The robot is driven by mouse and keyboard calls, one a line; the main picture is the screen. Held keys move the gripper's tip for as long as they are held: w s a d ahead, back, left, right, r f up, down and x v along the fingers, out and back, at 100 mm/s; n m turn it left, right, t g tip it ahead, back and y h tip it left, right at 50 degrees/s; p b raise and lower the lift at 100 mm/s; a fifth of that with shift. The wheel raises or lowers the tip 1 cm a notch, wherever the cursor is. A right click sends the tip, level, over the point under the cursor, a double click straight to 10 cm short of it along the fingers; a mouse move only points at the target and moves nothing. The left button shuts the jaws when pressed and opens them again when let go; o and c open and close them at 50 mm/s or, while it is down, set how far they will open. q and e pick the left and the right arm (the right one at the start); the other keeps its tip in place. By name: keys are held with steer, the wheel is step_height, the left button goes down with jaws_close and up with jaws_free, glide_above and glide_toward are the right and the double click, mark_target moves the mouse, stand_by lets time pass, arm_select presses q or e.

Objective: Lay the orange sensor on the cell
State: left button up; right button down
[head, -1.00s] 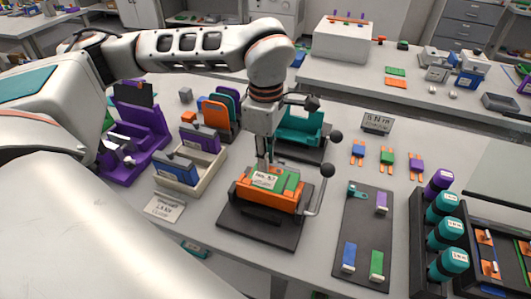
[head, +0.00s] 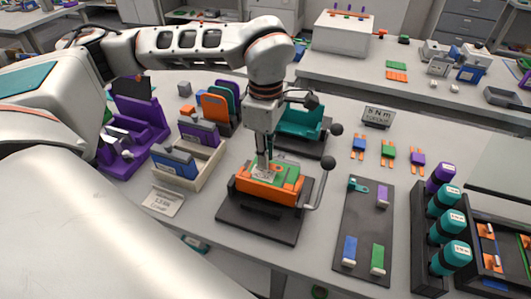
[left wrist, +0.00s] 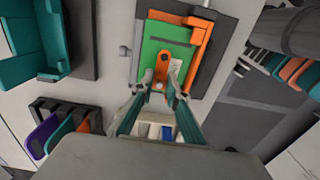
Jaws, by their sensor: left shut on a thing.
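The green cell (head: 289,174) lies in an orange nest (head: 262,188) on a dark base plate (head: 247,221). The cell (left wrist: 155,47) also shows in the left wrist view, with a white printed label (left wrist: 176,66) partly covered by my finger. My left gripper (head: 262,174) points down over the cell. In the left wrist view my left gripper (left wrist: 162,84) is shut on a small orange piece with a dark spot, the orange sensor (left wrist: 161,74). The sensor is right over the cell; whether it touches is unclear. My right gripper is out of view.
A ball-ended lever (head: 326,163) stands right of the nest. A teal fixture (head: 300,122) stands behind, and a beige rack (head: 208,171) with upright plates is to the left. Blue, green and purple sensors (head: 388,152) lie right. A dark tool mat (head: 362,222) lies in front of them.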

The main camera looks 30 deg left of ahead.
arm_select(q)
steer(key=shift+f, duration=0.45)
steer(key=shift+f+b, duration=0.25)
steer(key=shift+b, duration=0.1)
stand_by(0.4)
steer(key=o, duration=0.9)
step_height(320, 180, up, 12)
stand_by(0.5)
